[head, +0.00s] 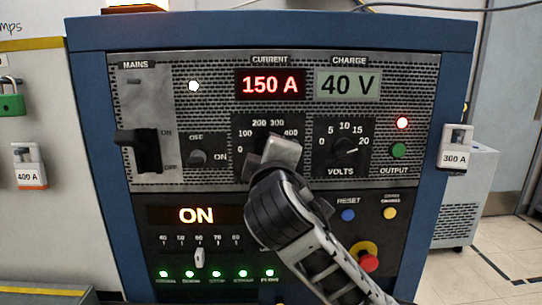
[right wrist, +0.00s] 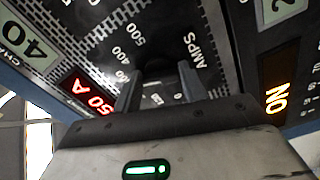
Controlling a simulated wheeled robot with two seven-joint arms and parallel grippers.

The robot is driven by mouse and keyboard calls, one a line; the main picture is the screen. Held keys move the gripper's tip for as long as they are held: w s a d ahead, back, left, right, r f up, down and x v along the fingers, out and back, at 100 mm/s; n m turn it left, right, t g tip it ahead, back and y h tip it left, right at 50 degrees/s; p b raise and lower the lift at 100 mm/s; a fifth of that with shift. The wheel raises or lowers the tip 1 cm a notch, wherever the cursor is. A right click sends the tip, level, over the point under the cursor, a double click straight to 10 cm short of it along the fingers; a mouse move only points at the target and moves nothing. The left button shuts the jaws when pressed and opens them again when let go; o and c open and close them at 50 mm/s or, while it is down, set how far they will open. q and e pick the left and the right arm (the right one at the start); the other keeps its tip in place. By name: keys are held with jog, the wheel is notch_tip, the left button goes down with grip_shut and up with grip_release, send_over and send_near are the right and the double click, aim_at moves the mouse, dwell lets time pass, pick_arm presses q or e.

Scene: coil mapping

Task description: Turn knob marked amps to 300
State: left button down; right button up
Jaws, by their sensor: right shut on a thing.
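The amps dial plate (head: 265,124) is in the middle of the panel in the head view, with 0, 100, 200, 300 and 400 showing. The red current display (head: 270,85) above it reads 150 A. My right gripper (head: 277,152) covers the knob and the lower right of the dial. In the right wrist view my right gripper (right wrist: 160,78) has its two fingers on either side of the dark amps knob (right wrist: 158,72), shut on it. The AMPS label, 400 and 500 show around it there. The knob's pointer is hidden. My left gripper is not in view.
The volts knob (head: 345,151) is close to the right of the amps dial, and an off/on knob (head: 197,157) is to the left. A mains lever (head: 146,150) stands further left. A red emergency button (head: 369,262) is below right, near my forearm.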

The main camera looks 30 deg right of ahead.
jog(key=o, duration=1)
pick_arm(q)
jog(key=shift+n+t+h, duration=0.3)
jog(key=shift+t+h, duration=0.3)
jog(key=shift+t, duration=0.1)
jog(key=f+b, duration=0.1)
jog(key=b, duration=0.3)
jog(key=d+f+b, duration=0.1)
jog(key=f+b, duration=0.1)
jog(key=b, duration=0.3)
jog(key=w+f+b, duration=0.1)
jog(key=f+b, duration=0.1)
jog(key=b, duration=0.3)
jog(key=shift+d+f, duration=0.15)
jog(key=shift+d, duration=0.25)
pick_arm(e)
jog(key=v, duration=1.5)
jog(key=shift+s+a, duration=0.15)
jog(key=shift+s, duration=0.25)
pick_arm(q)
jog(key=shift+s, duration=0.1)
